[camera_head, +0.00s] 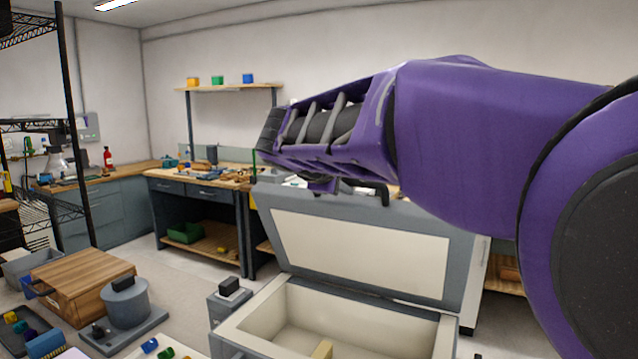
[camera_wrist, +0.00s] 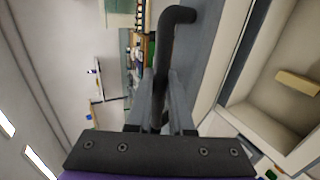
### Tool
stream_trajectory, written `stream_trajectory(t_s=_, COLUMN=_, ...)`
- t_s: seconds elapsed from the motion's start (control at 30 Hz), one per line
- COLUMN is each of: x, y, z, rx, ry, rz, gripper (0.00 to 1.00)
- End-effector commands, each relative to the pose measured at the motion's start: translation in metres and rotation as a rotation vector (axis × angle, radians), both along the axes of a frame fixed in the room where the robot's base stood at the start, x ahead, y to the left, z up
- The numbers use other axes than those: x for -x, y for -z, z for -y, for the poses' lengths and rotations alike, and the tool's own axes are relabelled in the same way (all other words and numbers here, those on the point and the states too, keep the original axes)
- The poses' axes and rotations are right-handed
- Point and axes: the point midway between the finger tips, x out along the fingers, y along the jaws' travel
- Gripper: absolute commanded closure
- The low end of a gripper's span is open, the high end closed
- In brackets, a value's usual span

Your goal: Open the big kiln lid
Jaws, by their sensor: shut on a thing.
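The big kiln (camera_head: 262,312) stands low in front of me, a grey box with a cream interior. Its lid (camera_head: 360,250) is raised and tilted back, with the cream inner panel facing me. The lid's dark handle (camera_head: 384,193) is at its top edge, partly hidden by my arm. In the wrist view the bent handle bar (camera_wrist: 178,45) runs between the fingers of my gripper (camera_wrist: 162,88), which is shut on it. In the head view my arm hides the fingers. A small tan block (camera_head: 322,349) lies inside the kiln and also shows in the wrist view (camera_wrist: 298,83).
A smaller round grey kiln (camera_head: 126,303) and a wooden box (camera_head: 75,278) are at the lower left. A grey box (camera_head: 230,302) with a black top piece adjoins the kiln's left side. Workbenches (camera_head: 200,185) stand behind, with open floor between.

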Motion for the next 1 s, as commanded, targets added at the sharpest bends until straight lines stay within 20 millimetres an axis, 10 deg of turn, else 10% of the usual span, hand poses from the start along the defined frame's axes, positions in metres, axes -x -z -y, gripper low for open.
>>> stream_trajectory(t_s=0.33, x=0.0002, y=0.0011, z=0.0004, rx=0.000, ry=0.001, rz=-0.003, gripper=1.00)
stream_trajectory(t_s=0.37, x=0.0002, y=0.0011, z=0.0004, rx=0.000, ry=0.001, rz=-0.003, gripper=0.75)
stream_trajectory(t_s=0.5, x=0.0001, y=0.0009, z=0.0003, rx=0.001, ry=0.001, rz=-0.003, gripper=0.50)
stream_trajectory(t_s=1.0, x=0.0007, y=-0.0027, z=0.0003, rx=-0.001, ry=0.001, rz=-0.002, gripper=0.50)
